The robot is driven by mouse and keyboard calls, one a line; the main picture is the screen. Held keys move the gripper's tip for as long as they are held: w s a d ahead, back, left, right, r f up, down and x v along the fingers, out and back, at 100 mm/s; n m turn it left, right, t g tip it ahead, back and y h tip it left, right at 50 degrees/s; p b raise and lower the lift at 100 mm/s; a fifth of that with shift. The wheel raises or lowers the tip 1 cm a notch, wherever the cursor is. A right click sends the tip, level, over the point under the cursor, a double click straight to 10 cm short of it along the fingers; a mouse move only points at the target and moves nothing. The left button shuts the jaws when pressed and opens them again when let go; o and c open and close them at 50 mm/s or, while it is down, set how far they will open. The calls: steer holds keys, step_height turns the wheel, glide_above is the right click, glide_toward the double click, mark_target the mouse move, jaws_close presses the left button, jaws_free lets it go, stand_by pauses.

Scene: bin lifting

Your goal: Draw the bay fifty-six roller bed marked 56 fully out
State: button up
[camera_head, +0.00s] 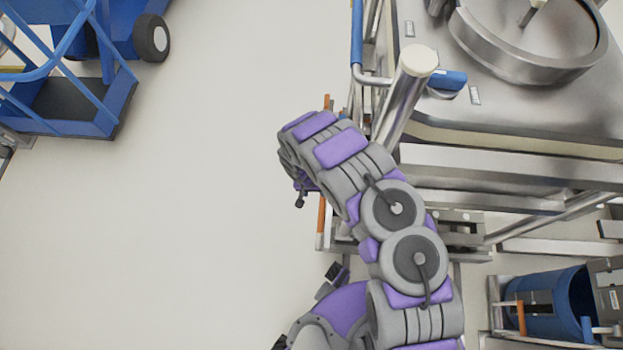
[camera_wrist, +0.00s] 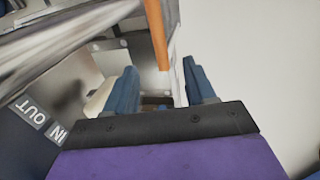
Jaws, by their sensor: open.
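My gripper (camera_wrist: 161,88) is open in the wrist view, with its two blue fingers apart. An upright orange bar (camera_wrist: 157,32) shows beyond the fingertips, between them in the picture; I cannot tell whether it touches them. In the head view, orange bars (camera_head: 321,218) stand at the left side of the steel frame, beside my arm. My arm hides the fingers there. No mark 56 is readable, and I cannot tell which part is the roller bed.
A steel machine (camera_head: 520,120) with a round rim fills the upper right. A blue drum (camera_head: 545,295) sits at lower right. A blue wheeled lift (camera_head: 95,75) stands upper left. The pale floor (camera_head: 150,230) is clear at left. A panel bears an OUT label (camera_wrist: 30,110).

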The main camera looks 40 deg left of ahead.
steer(key=shift+s+a+r+p, duration=0.1)
steer(key=shift+a+r+p, duration=0.1)
steer(key=shift+r, duration=0.55)
steer(key=shift+s+a+r+p, duration=0.1)
steer(key=shift+a+r, duration=0.1)
steer(key=shift+r, duration=0.5)
